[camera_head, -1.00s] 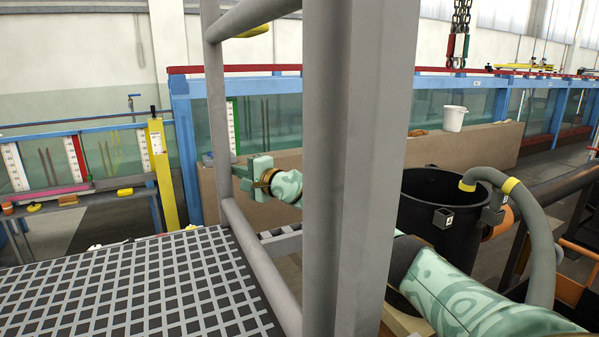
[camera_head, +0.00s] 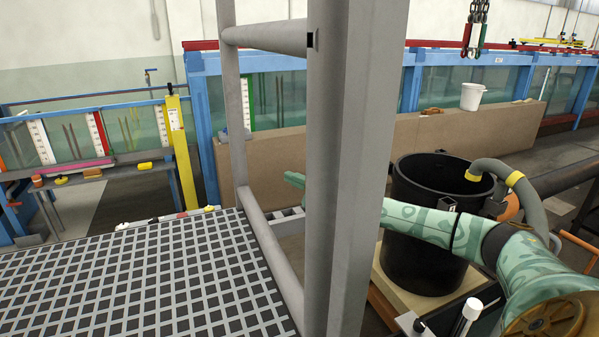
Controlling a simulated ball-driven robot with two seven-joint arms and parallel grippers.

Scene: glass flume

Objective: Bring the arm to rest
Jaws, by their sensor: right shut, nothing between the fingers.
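My right arm (camera_head: 425,222), in a green patterned sleeve, comes in from the lower right in the head view and passes behind the thick grey post (camera_head: 355,170). Only a small green tip of my right gripper (camera_head: 294,179) shows left of the post, above the grating's far right corner. The rest of the gripper is hidden by the post. It is shut with nothing seen in it. My left gripper is not in view.
A black bin (camera_head: 420,255) with a grey hose (camera_head: 520,190) stands behind my right arm. The grey rail frame (camera_head: 240,120) borders the grating platform (camera_head: 150,280), which is bare.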

